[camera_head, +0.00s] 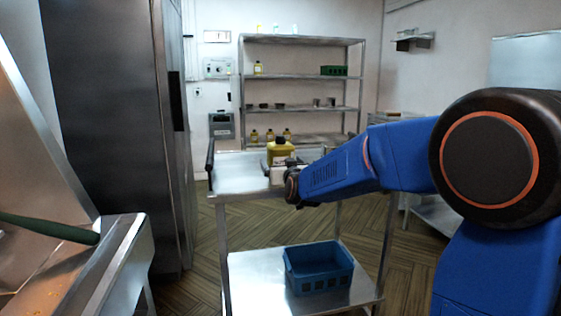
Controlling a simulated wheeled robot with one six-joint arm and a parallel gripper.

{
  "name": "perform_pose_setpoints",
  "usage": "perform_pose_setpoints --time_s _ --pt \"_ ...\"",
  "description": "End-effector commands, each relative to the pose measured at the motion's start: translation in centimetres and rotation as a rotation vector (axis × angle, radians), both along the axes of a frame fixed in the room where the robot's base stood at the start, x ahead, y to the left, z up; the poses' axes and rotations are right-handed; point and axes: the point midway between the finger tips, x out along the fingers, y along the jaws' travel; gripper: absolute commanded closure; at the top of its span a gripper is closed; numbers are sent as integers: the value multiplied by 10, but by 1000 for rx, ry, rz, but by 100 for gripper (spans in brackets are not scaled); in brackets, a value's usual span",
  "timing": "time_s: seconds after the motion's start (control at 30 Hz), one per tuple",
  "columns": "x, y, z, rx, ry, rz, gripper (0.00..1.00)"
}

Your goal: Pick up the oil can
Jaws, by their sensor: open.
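The oil can (280,149) is a yellow container with a dark cap. It stands upright on the top shelf of the steel cart (238,176). My gripper (277,163) is open at the end of my blue arm and is right at the lower part of the can. The wrist hides part of the can's base and of the gripper. I cannot tell whether the fingers are around the can or only in front of it.
A blue crate (318,281) sits on the cart's lower shelf. A metal rack (302,76) behind holds several small yellow bottles, dark cups and a green basket (334,70). A tall dark cabinet (115,110) and a steel fryer edge (125,250) with a green handle (50,228) are at left.

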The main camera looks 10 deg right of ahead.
Motion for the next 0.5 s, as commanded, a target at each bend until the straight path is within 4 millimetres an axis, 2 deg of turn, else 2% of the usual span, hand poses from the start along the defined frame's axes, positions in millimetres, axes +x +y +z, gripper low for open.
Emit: perform_pose_setpoints --time_s 0.1,0.2,0.43,0.47,0.5 --pt "17 0 0 0 0 0 4" --pt "26 0 0 0 0 0 4" --pt "28 0 0 0 0 0 4" --pt "28 0 0 0 0 0 9" --pt "28 0 0 0 0 0 19"
